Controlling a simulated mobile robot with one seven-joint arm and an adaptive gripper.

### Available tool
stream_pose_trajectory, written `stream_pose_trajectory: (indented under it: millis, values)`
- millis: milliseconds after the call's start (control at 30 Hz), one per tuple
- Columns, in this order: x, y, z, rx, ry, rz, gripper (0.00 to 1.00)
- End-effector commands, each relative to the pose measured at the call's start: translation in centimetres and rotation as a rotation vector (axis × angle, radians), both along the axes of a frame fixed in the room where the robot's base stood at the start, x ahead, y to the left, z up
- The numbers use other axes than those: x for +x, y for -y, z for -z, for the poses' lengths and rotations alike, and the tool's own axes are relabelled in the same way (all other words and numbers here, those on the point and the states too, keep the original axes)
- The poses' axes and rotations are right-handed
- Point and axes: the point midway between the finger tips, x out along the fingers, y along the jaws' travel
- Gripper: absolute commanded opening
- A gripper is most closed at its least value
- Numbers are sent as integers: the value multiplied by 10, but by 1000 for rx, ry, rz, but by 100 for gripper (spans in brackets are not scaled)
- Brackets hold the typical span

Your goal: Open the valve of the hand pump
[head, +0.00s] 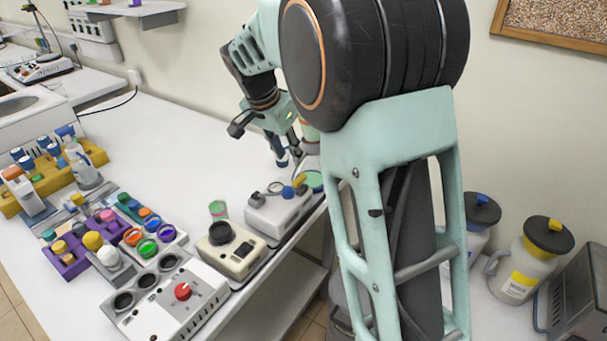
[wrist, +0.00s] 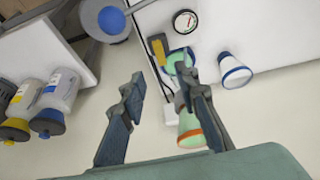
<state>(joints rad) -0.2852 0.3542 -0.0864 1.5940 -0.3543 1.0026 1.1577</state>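A white device with a blue knob and yellow handle, which looks like the hand pump (head: 272,216), sits at the bench's right edge in the head view. My gripper (head: 289,158) hangs above and behind it. In the wrist view, my gripper (wrist: 160,80) has its two fingers well apart with nothing between them. Beyond the fingertips are a yellow-and-black handle (wrist: 157,48), a green round part (wrist: 178,60) and a round gauge (wrist: 185,21). The right finger overlaps part of this area. I cannot tell which part is the valve.
A blue disc (wrist: 111,19) is at upper left. Several instruments and a purple rack (head: 68,264) fill the bench's near side.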

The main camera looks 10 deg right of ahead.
Motion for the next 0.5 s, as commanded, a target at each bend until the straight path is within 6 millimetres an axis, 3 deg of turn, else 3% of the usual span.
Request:
stream_pose_trajectory:
  millis: [500]
  values:
    - [23,24,80,0,-3,-1,29]
